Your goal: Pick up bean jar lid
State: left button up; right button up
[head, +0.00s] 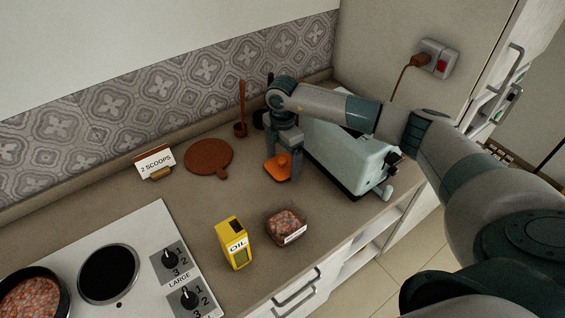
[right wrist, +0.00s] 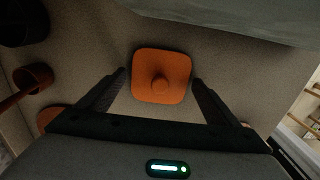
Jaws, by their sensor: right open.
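The bean jar lid is an orange rounded-square lid (head: 278,168) with a round knob on top, lying on the counter in front of the toaster. It also shows in the right wrist view (right wrist: 161,76), near the middle, between and just beyond the fingertips. My right gripper (head: 284,158) points down over the lid; in the right wrist view my right gripper (right wrist: 160,80) has its two dark fingers spread wide, one on each side of the lid, holding nothing. I cannot tell whether the fingertips touch the counter. My left gripper is in neither view.
A pale green toaster (head: 345,158) stands close to the right of the lid. A round wooden board (head: 208,157) lies to its left. An open container of beans (head: 287,226) and a yellow oil box (head: 234,243) stand nearer the front edge, with a stove (head: 140,235) at left.

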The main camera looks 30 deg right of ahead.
aim_at(282, 159)
jog(key=shift+f, duration=0.3)
jog(key=c, duration=0.9)
jog(key=shift+r, duration=0.1)
jog(key=shift+r+b, duration=0.3)
jog(key=shift+r, duration=0.1)
notch_tip(282, 159, up, 8)
jog(key=b, duration=0.3)
jog(key=shift+r, duration=0.15)
jog(key=shift+r+b, duration=0.3)
jog(key=shift+r, duration=0.1)
